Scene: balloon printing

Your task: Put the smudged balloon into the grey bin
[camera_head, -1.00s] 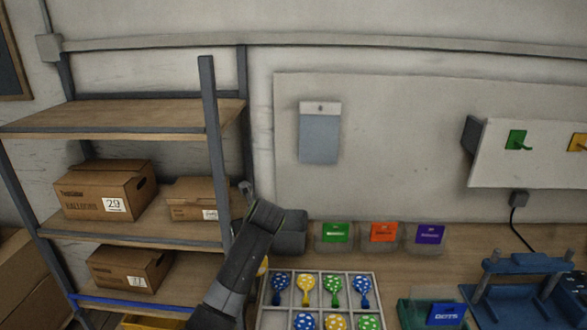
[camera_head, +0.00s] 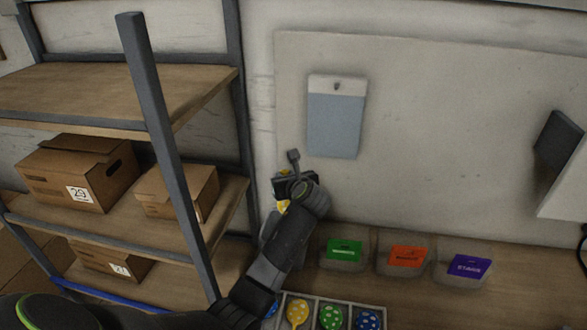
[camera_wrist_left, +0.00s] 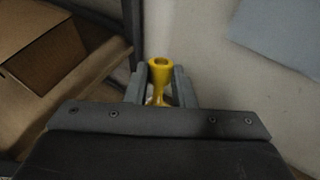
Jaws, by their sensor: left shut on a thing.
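My left gripper (camera_head: 292,186) is raised in front of the wall, right of the shelf. It is shut on a yellow balloon (camera_head: 283,206), mostly hidden behind the gripper and arm. The left wrist view shows the balloon's flared yellow neck (camera_wrist_left: 159,75) between the two fingers (camera_wrist_left: 158,88); no smudge can be made out. A grey shape (camera_head: 268,226) shows beside my left forearm, mostly covered; I cannot tell whether it is the grey bin. My right gripper is not in view.
The shelf (camera_head: 160,130) with cardboard boxes (camera_head: 78,172) stands close on the left. Bins with green (camera_head: 344,249), orange (camera_head: 403,256) and purple (camera_head: 469,267) labels line the bench. A divided tray (camera_head: 345,304) holds dotted balloons. A grey-blue sheet (camera_head: 335,122) hangs on the wall.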

